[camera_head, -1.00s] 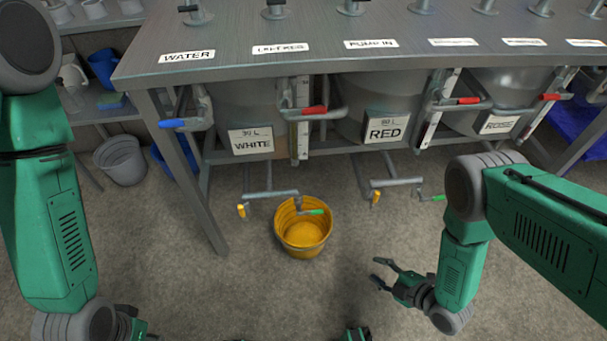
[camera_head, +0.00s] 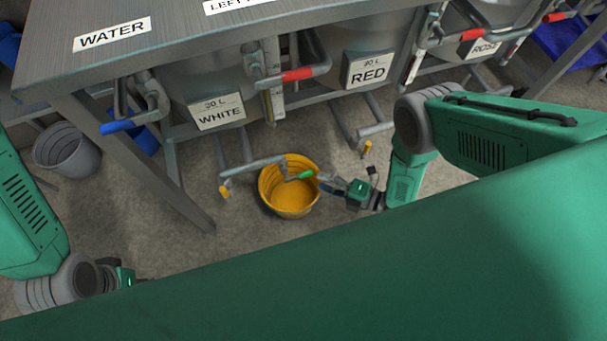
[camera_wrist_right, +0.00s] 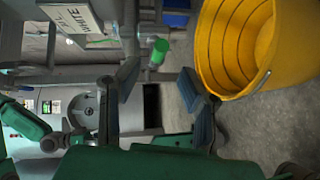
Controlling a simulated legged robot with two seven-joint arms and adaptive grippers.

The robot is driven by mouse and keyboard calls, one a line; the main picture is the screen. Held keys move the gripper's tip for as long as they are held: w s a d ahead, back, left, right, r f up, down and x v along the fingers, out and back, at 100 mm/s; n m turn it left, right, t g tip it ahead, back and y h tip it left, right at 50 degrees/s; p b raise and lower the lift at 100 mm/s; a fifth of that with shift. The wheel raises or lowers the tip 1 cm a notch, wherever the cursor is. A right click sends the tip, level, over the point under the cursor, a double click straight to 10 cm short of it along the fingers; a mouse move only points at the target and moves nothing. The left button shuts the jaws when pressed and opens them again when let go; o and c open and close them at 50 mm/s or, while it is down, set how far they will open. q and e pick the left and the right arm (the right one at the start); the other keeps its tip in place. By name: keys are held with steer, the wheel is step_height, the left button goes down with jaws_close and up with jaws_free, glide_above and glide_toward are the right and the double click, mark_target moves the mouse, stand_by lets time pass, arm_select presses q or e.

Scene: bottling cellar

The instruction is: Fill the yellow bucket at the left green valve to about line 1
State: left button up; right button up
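The yellow bucket (camera_head: 270,190) stands upright on the floor below the WHITE tank. Its inside looks plain yellow, and I see no liquid in it. The left green valve handle (camera_head: 302,175) is on a grey pipe over the bucket. My right gripper (camera_head: 326,182) is at the bucket's right rim, close to the green handle. In the right wrist view its two fingers (camera_wrist_right: 162,88) are apart with nothing held; the green handle (camera_wrist_right: 160,50) shows beyond the gap between them, and the bucket (camera_wrist_right: 235,45) is at the right. My left gripper (camera_head: 126,276) is partly hidden, fingertips unclear.
A yellow-handled valve (camera_head: 225,190) is left of the bucket, another (camera_head: 367,148) to the right. The tanks labelled WHITE (camera_head: 220,112) and RED (camera_head: 368,70) hang above. A table leg (camera_head: 150,170) and grey bucket (camera_head: 68,150) stand left. My green body covers the lower right.

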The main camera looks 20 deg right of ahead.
mark_target(304, 174)
steer(key=shift+b+x, duration=0.9)
steer(key=shift+x, duration=2.2)
steer(key=shift+c, duration=0.4)
jaws_close()
